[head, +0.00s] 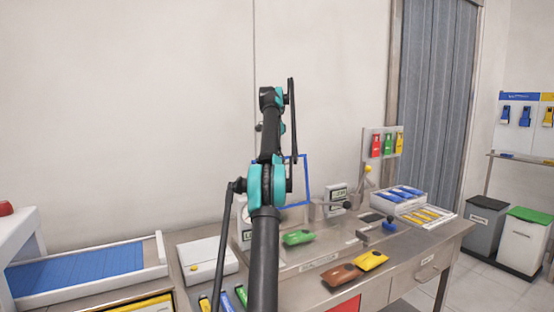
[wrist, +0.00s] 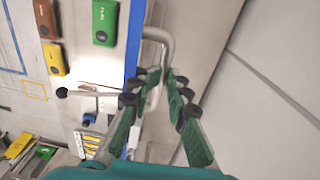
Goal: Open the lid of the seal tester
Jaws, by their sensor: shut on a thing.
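The seal tester's lid shows in the head view as a blue-edged frame (head: 307,182) standing raised behind my arm, which covers part of it. In the wrist view its blue edge (wrist: 134,38) runs beside a bent metal handle (wrist: 163,38). My gripper (wrist: 156,82) is shut on this handle, with its green fingers on either side of the bar. In the head view my gripper is hidden by my own arm. A green packet (head: 297,238) lies on the steel worktop below the lid; it also shows in the wrist view (wrist: 105,22).
A brown packet (head: 342,275) and a yellow packet (head: 371,261) lie near the front of the bench. A dark-knobbed lever (wrist: 75,93) is left of my fingers in the wrist view. A white tray with blue packets (head: 402,195) stands at the right.

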